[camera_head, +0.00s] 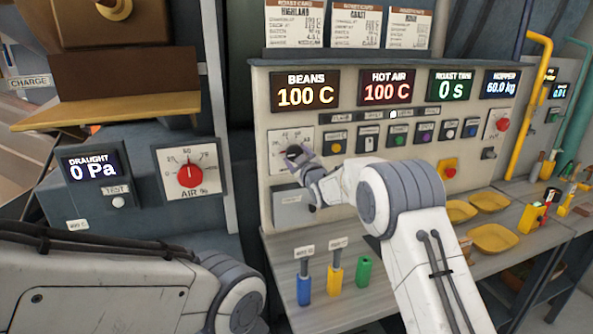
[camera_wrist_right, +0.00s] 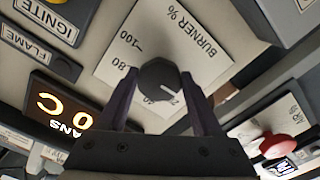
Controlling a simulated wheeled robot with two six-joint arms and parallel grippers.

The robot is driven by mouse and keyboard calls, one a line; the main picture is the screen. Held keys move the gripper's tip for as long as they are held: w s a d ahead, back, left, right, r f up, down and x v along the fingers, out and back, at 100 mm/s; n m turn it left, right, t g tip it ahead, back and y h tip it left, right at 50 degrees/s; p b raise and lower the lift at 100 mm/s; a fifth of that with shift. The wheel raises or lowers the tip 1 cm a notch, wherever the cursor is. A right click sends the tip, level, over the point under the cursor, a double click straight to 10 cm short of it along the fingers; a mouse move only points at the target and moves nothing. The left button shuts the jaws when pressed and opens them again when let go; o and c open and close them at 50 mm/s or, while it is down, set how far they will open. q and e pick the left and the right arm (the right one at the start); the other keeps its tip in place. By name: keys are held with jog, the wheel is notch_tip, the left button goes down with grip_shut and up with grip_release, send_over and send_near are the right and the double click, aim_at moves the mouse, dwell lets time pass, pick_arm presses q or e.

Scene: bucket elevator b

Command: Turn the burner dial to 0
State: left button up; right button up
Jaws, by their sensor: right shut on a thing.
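The burner dial (camera_wrist_right: 158,76) is a dark round knob on a white plate marked BURNER % (camera_wrist_right: 185,38), which appears upside down in the right wrist view. In the head view the dial (camera_head: 293,152) sits on the left of the control panel. My right gripper (camera_head: 304,160) is shut on the dial, with one finger on each side of it in the wrist view. The dial's white mark points to the lower right there, away from the readable 100 and 80. The 0 marking is not legible. My left arm shows at the lower left of the head view; its gripper is out of view.
The panel has displays, including BEANS (camera_head: 305,91), and a row of small buttons. A red AIR dial (camera_head: 190,174) is on a separate box to the left. The bench below holds blue, yellow and green items (camera_head: 335,279) and several yellow trays (camera_head: 492,238).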

jog(key=shift+n+b, duration=0.7)
jog(key=shift+b, duration=0.05)
jog(key=o, duration=1.3)
jog(key=shift+o, duration=0.2)
jog(key=shift+s+d+b, duration=0.15)
jog(key=shift+s+b, duration=0.15)
jog(key=shift+s, duration=0.15)
jog(key=b+v, duration=0.3)
jog(key=v, duration=0.6)
jog(key=shift+s, duration=0.25)
